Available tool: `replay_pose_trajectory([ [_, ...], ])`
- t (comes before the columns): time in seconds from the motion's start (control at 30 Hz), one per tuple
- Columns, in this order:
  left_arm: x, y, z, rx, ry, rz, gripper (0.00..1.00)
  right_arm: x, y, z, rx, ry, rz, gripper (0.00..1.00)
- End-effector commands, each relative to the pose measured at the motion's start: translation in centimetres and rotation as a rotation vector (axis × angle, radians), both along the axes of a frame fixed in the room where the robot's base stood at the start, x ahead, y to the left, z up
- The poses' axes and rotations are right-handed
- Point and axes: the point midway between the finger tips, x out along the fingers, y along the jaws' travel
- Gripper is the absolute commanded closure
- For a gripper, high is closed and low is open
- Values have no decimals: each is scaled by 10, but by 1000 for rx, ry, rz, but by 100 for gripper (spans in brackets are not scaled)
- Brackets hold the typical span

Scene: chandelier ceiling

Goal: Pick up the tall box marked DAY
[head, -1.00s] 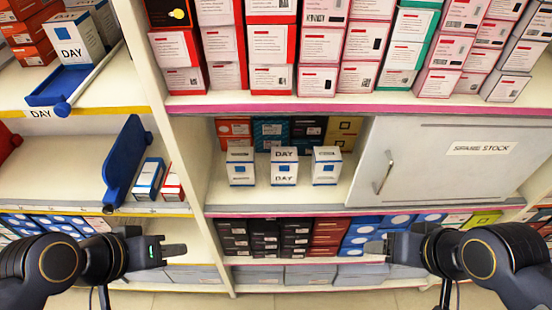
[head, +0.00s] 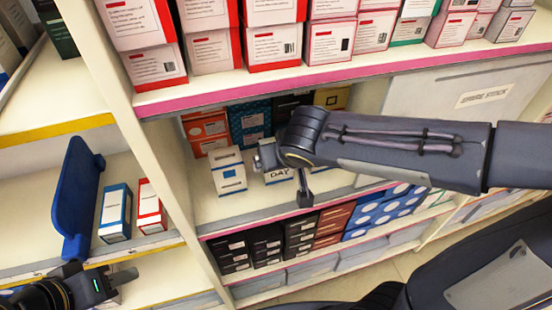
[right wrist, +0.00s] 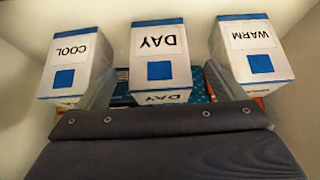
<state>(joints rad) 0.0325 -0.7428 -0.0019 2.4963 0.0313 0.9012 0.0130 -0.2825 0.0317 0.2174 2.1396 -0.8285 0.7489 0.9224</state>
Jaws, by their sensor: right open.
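The white box marked DAY (right wrist: 160,62), with blue edges and a blue square, stands in the middle of three similar boxes in the right wrist view; its front lettering appears upside down there. In the head view the DAY box (head: 280,176) is partly hidden by my right arm. My right gripper (right wrist: 158,88) is open, one finger on each side of the DAY box, in the gaps beside its neighbours. I cannot tell whether the fingers touch it. My left gripper (head: 121,285) is low at the left in the head view, apparently open and empty.
The COOL box (right wrist: 72,65) and the WARM box (right wrist: 252,50) stand close on either side. Darker boxes (head: 250,122) stack behind. A grey SPARE STOCK panel (head: 450,98) closes the bay's right side. A pink-edged shelf (head: 300,82) is above. A blue divider (head: 80,195) stands at the left.

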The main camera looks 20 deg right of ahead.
Motion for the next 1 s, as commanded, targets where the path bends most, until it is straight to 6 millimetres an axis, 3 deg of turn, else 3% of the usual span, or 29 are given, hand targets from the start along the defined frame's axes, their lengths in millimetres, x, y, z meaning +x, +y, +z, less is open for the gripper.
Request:
replay_pose_trajectory([
  [0.2, 0, 0, 5, 0, 0, 0, 64, 31, 0, 0, -1, 3, -2, 10],
  [0.3, 0, 0, -1, 0, 0, 0, 64, 38, 0, -17, -3, 3, -1, 10],
  [0.67, 0, 0, -2, 0, 0, 0, 64, 45, 1, -25, 0, -1, -1, 10],
  [1.0, 0, 0, -2, 0, 0, 0, 64, 45, 1, -25, 0, -1, -1, 52],
])
